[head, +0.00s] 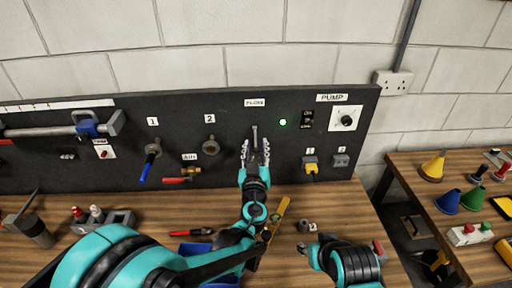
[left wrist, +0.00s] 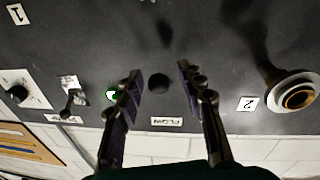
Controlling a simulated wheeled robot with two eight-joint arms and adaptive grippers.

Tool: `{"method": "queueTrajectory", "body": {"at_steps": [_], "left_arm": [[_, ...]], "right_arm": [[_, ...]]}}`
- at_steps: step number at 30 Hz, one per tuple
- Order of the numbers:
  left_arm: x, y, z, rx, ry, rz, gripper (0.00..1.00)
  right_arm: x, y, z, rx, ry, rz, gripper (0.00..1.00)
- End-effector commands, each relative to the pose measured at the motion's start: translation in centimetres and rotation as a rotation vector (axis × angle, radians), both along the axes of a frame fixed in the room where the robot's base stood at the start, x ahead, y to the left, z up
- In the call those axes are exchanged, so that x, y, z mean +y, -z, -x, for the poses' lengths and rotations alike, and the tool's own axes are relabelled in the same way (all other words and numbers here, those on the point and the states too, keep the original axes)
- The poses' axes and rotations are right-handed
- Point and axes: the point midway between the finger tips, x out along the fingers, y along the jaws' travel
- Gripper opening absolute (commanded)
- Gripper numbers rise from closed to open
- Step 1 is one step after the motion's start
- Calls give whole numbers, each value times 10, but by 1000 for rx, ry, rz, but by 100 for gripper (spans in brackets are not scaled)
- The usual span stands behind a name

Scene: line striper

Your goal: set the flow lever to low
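The flow lever (head: 255,133) is a thin grey stick on the dark panel, just under the FLOW label (head: 255,102). In the left wrist view, which is upside down, its dark round end (left wrist: 158,82) shows near the FLOW label (left wrist: 167,121). My left gripper (head: 256,149) is at the panel, with its fingers apart on either side of the lever. The left wrist view shows the same open fingers (left wrist: 158,72), with gaps between them and the lever's end.
A green light (head: 282,122) and the PUMP dial (head: 346,119) are right of the lever. Valve 2 (head: 210,146), valve 1 with a blue handle (head: 148,160) and a red-handled AIR valve (head: 180,178) are left. A yellow tool (head: 279,216) lies on the bench.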

Motion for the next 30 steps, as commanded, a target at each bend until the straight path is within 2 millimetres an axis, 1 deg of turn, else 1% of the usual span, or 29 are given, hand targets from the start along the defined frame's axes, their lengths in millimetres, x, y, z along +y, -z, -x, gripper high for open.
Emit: {"method": "queueTrajectory", "body": {"at_steps": [5,12,16,21,30], "left_arm": [[2,2,28,0,2,0,39],[8,6,80,0,2,0,39],[10,8,101,0,2,1,39],[12,9,115,0,1,0,39],[12,9,116,0,0,0,39]], "right_arm": [[0,0,0,0,0,0,40],[0,0,0,0,0,0,40],[0,0,0,0,0,0,40],[0,0,0,0,0,0,40],[0,0,0,0,0,0,40]]}}
